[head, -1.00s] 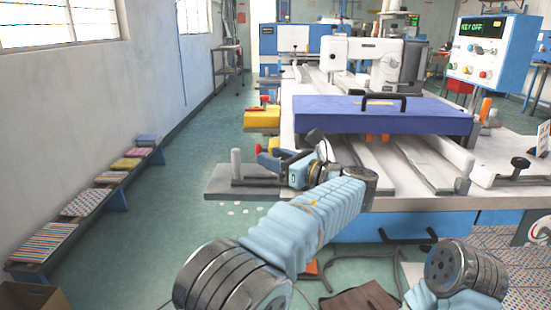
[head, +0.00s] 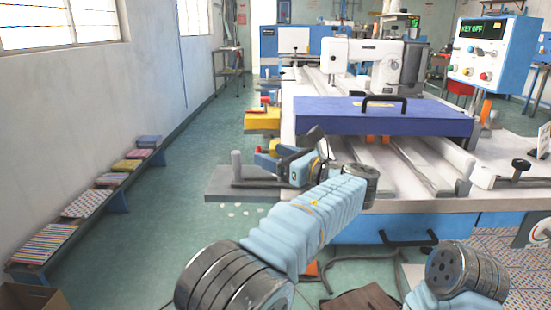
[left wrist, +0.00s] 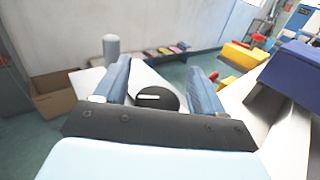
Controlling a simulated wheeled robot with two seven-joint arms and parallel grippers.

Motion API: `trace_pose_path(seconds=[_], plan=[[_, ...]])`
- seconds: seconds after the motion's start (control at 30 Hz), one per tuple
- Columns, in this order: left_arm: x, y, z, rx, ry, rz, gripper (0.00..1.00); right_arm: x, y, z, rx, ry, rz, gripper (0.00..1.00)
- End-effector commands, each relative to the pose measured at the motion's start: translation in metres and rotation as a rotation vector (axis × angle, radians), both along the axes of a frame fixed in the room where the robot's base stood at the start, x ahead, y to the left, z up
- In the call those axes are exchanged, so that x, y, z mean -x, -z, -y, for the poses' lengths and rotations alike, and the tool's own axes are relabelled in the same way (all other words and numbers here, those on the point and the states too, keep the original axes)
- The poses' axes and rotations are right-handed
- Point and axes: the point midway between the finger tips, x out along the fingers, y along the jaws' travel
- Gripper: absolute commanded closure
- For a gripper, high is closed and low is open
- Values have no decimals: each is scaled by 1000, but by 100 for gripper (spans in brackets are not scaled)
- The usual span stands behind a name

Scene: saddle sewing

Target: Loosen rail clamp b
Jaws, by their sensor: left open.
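My left gripper (head: 268,153) is at the left end of the machine's table, over a grey side plate (head: 218,190). In the left wrist view its two blue fingers (left wrist: 159,72) are apart. A round black knob with a white mark (left wrist: 157,98) shows between them, apparently the rail clamp's knob; I cannot tell whether the fingers touch it. In the head view my gripper hides this knob. Another black clamp knob (head: 521,164) stands at the table's right end; no label tells which is b. My right gripper is out of view.
A grey post (head: 236,165) rises from the side plate, and shows left of the fingers in the left wrist view (left wrist: 111,50). A blue-purple cover with a handle (head: 345,117) lies across the table behind my gripper. A control box (head: 487,52) reads KEY OFF.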

Motion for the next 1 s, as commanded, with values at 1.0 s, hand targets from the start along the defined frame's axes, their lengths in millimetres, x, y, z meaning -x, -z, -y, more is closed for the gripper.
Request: trace_pose_path(seconds=[1.0], plan=[[140,-124,3,0,0,1,30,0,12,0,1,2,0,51]])
